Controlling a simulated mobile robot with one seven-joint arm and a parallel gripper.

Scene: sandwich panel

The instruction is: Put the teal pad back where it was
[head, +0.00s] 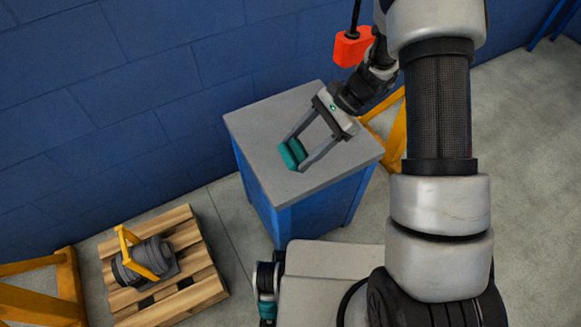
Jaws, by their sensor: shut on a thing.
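Parts of the pad are hidden by the fingertips.
A wooden pallet (195,293) with a dark motor-like unit (150,258) and a yellow bracket stands at lower left. A red box (352,47) hangs behind the cabinet. Yellow frames (62,285) stand at the left and behind the cabinet. A blue wall (150,70) closes the back.

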